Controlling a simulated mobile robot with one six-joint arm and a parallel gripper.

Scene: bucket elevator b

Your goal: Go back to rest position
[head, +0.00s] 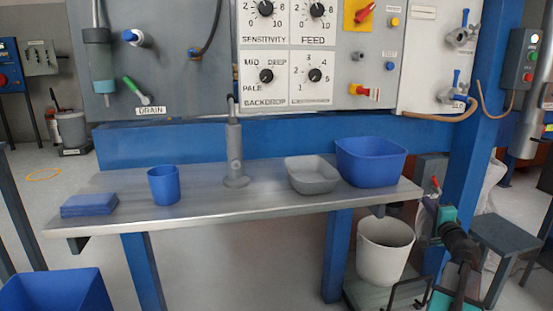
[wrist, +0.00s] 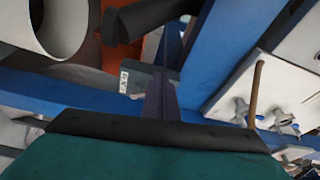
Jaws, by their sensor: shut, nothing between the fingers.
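My gripper (wrist: 160,95) shows in the wrist view as dark fingers together beyond the teal palm, with nothing between them. In the head view my gripper (head: 440,215) is at the lower right, in front of the blue post and beside the right end of the bench. It looks small there, and its fingertips are hard to make out. My dark arm runs down from it to the bottom edge.
The metal bench (head: 270,200) bears a blue cup (head: 163,186), blue slabs (head: 88,205), a grey tray (head: 312,175) and a blue tub (head: 371,163). A white bucket (head: 384,250) stands below its right end. A blue post (head: 476,165) and stool (head: 505,240) are close to my arm.

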